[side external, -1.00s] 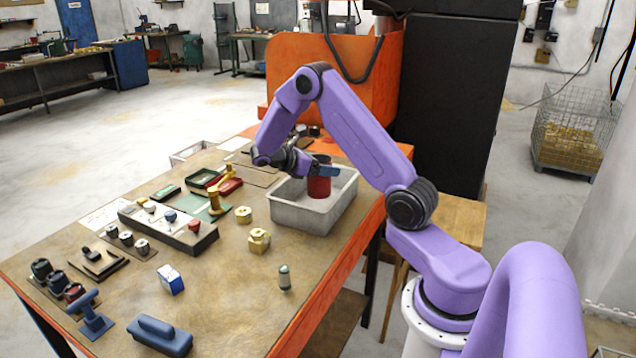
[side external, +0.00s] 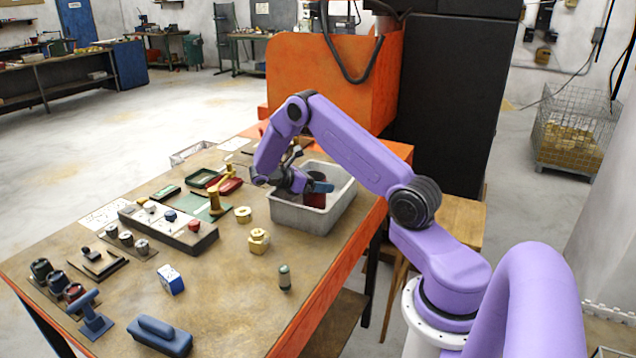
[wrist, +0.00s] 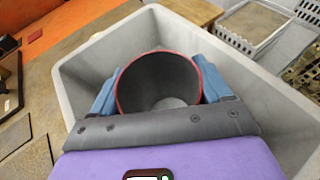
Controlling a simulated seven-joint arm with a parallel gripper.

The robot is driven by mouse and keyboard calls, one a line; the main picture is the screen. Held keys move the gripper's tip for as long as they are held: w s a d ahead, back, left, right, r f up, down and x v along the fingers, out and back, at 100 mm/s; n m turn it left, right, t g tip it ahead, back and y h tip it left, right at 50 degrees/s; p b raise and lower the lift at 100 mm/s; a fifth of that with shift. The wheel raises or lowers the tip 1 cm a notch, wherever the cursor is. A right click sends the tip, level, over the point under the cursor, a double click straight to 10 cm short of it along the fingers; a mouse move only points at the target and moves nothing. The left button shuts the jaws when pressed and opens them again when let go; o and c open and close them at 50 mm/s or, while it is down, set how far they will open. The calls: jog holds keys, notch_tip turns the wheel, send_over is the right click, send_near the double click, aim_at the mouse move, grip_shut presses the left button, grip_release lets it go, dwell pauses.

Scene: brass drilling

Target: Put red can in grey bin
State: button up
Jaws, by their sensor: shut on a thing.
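The red can (side external: 315,198) is down inside the grey bin (side external: 304,218) on the table, with its lower part hidden by the bin's front wall. My gripper (side external: 308,187) is shut on the can, its blue fingers on either side of it. In the wrist view the can (wrist: 160,84) shows its open top, red rim and dark empty inside. My gripper's fingers (wrist: 160,92) flank the can there, and the grey bin (wrist: 82,72) surrounds it. I cannot tell whether the can touches the bin floor.
Brass nuts (side external: 259,240) and a small dark cylinder (side external: 284,277) stand in front of the bin. A long dark block with knobs (side external: 168,229) lies to the left. An orange machine housing (side external: 330,85) rises behind.

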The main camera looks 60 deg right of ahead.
jog(key=shift+f, duration=0.1)
jog(key=o, duration=1.1)
jog(key=shift+o, duration=0.2)
